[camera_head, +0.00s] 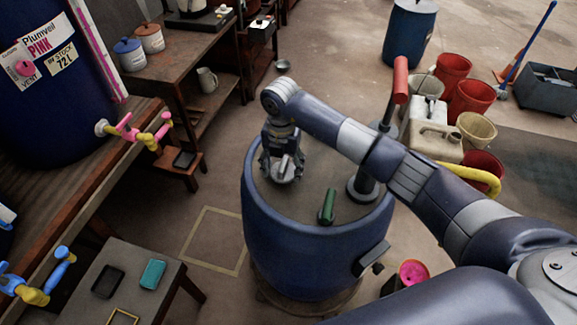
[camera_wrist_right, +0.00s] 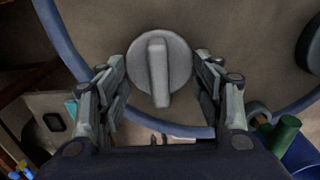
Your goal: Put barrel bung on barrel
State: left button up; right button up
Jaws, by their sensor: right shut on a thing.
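The barrel (camera_head: 300,255) is a large blue drum with a brown-grey top, upright on the floor in the middle of the head view. The barrel bung (camera_head: 286,174) is a round grey plug with a raised grip bar. My right gripper (camera_head: 282,164) is shut on it, pointing down over the left part of the barrel top. In the right wrist view the bung (camera_wrist_right: 158,68) sits between the two fingers, with the barrel top (camera_wrist_right: 245,45) and blue rim around it. The bung hides what lies under it; I cannot tell whether it touches the top. My left gripper is not in view.
A green handle (camera_head: 327,205) and a post (camera_head: 367,165) with a red grip (camera_head: 401,78) stand on the barrel top, right of the gripper. Left are a bench with a blue vat (camera_head: 50,110) and a low table (camera_head: 130,255). Buckets (camera_head: 471,100) and a beige canister (camera_head: 437,140) stand behind my arm.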

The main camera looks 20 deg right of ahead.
jog(key=shift+w+d, duration=0.1)
jog(key=shift+d, duration=0.1)
jog(key=shift+s+a+f, duration=0.1)
jog(key=shift+s+a, duration=0.1)
jog(key=shift+a, duration=0.15)
jog(key=o, duration=0.9)
jog(key=shift+o, duration=0.8)
jog(key=shift+d, duration=0.1)
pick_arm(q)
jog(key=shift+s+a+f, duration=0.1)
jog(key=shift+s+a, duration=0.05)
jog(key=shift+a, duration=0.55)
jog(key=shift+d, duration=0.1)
